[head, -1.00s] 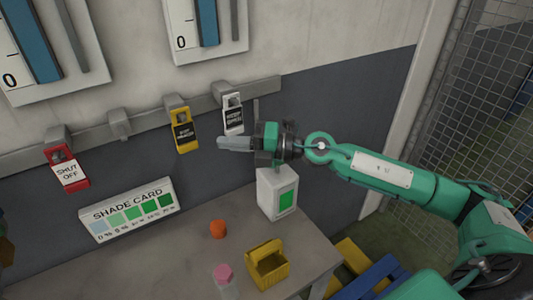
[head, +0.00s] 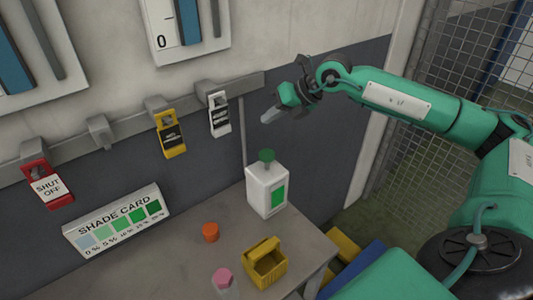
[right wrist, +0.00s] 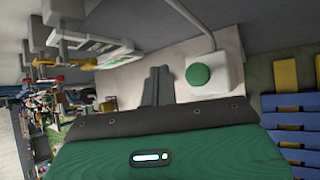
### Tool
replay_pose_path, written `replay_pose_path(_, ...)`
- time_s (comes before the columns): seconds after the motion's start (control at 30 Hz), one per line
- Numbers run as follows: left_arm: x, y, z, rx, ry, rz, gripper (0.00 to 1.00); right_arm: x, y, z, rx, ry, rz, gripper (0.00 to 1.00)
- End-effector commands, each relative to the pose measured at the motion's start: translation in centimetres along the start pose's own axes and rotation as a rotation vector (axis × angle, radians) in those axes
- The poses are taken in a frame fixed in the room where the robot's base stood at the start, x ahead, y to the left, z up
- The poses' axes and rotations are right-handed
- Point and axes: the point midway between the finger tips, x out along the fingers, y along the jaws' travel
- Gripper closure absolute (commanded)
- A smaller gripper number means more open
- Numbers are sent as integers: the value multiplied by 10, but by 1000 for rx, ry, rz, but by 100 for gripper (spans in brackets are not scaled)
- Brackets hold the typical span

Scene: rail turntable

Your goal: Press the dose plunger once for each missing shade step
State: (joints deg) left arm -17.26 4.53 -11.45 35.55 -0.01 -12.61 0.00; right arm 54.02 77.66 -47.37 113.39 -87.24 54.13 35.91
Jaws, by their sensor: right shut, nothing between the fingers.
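A white dose bottle (head: 258,197) with a green patch on its front stands upright on the table below the wall. Its green plunger (head: 266,155) sticks up from the top; in the right wrist view the plunger shows as a round green cap (right wrist: 198,75). The shade card (head: 118,222), with a row of shades from pale blue to dark green, leans at the table's back left. My right gripper (head: 271,116) is shut and empty, above the bottle and apart from the plunger. In the right wrist view its fingers (right wrist: 157,88) lie together beside the cap. My left gripper is out of view.
An orange knob-like object (head: 211,232), a yellow open box (head: 264,265) and a pink-topped container (head: 223,276) stand on the table (head: 170,265). Red (head: 47,187), yellow (head: 170,136) and white (head: 219,115) tags hang from the wall rail. A mesh fence (head: 440,130) is at right.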

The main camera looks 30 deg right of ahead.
Motion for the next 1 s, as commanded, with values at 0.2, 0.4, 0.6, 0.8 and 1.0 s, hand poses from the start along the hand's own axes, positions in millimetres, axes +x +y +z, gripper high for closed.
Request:
replay_pose_path(0.2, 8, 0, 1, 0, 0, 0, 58, 11, -8, -8, 0, 2, 0, 100)
replay_pose_path(0.4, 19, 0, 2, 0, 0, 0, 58, 29, -21, -22, 0, 2, 0, 100)
replay_pose_path(0.6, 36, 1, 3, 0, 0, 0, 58, 51, -37, -38, 1, 1, 2, 100)
replay_pose_path(0.8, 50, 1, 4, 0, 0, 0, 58, 61, -44, -44, 0, 0, 2, 100)
replay_pose_path(1.0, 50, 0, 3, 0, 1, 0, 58, 61, -44, -44, 0, 0, 1, 100)
